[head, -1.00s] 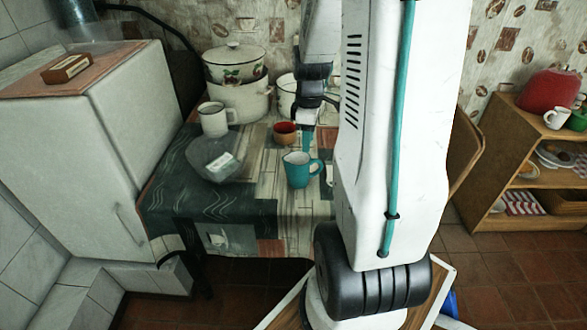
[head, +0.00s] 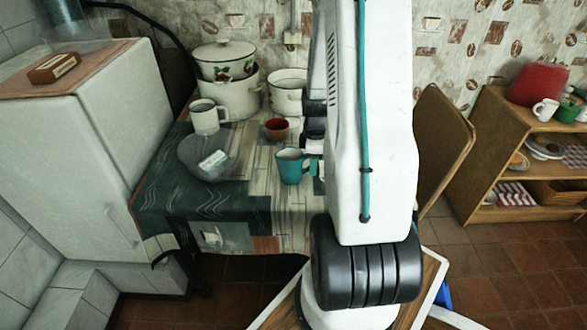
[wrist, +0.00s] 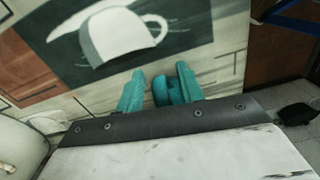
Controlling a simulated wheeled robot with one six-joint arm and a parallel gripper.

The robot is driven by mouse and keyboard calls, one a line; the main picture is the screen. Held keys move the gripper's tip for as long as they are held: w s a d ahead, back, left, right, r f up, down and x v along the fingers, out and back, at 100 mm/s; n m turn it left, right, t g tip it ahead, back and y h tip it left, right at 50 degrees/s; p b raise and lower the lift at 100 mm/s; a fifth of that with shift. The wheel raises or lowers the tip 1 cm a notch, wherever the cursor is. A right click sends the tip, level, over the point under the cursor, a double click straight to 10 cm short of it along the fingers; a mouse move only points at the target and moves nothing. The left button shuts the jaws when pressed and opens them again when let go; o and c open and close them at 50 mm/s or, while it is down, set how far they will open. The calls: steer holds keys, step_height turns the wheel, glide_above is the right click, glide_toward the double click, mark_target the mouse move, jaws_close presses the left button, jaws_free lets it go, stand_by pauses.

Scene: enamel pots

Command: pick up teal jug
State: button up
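The teal jug (head: 290,167) stands upright on the table near its front edge in the head view. Its handle is on the right side, beside my arm. My gripper (wrist: 160,82) shows two teal fingers in the wrist view, apart from each other. A teal piece sits between them, close to the right finger; I cannot tell if it is part of the finger or of the jug.
A red-brown bowl (head: 277,129), a white mug (head: 207,117), a glass dish (head: 204,157) and enamel pots (head: 230,92) stand left of and behind the jug. The patterned tablecloth (head: 225,200) is clear at the front left. A shelf (head: 478,150) stands at the right.

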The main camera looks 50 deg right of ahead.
jaws_close()
steer(key=shift+r, duration=0.1)
